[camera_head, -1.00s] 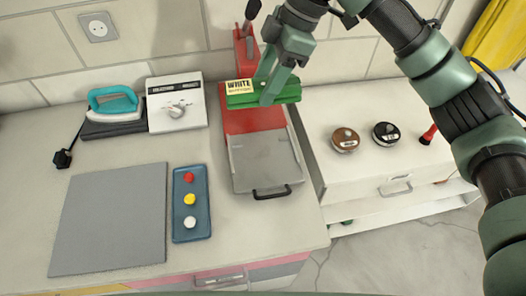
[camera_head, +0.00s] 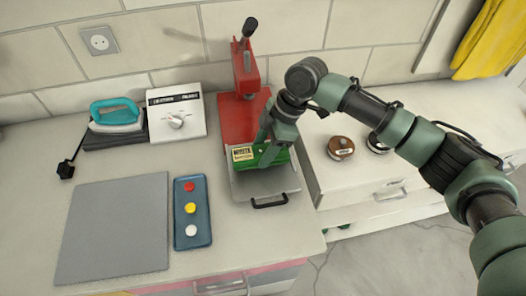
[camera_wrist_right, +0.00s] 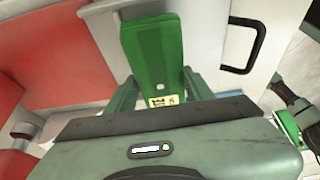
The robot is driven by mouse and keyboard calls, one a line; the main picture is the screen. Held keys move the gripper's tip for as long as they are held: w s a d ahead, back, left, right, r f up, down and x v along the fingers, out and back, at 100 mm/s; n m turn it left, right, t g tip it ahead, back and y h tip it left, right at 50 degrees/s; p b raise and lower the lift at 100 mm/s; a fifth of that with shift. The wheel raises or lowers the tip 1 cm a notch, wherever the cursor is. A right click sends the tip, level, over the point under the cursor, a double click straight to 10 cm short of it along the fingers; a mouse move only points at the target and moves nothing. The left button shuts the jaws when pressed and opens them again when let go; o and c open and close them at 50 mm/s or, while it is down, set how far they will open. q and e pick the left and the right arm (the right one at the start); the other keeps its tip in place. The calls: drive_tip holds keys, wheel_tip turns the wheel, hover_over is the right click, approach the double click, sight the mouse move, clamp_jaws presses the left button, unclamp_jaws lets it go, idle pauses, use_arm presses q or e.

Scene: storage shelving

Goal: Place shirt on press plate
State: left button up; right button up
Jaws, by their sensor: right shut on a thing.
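The green folded shirt (camera_head: 270,157) is a flat block with a pale printed label. My right gripper (camera_head: 266,140) is shut on it and holds it over the grey press plate (camera_head: 287,187) of the red press. I cannot tell whether the shirt touches the plate. In the right wrist view the shirt (camera_wrist_right: 155,50) sticks out between the two fingers (camera_wrist_right: 160,92), with its label near my palm. The plate's black handle (camera_head: 270,202) is in front. My left gripper is not in view.
The red press column and lever (camera_head: 246,62) stand behind the plate. A blue tray (camera_head: 205,217) with red, yellow and white buttons, a grey mat (camera_head: 115,230), an iron (camera_head: 115,115) and a white control box (camera_head: 177,117) are left. Round tins (camera_head: 341,147) stand right.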

drive_tip(key=shift+f, duration=1.1)
drive_tip(key=o, duration=1.4)
drive_tip(key=shift+f, duration=0.1)
drive_tip(key=b+v, duration=0.2)
drive_tip(key=v, duration=1)
drive_tip(key=shift+a, duration=0.1)
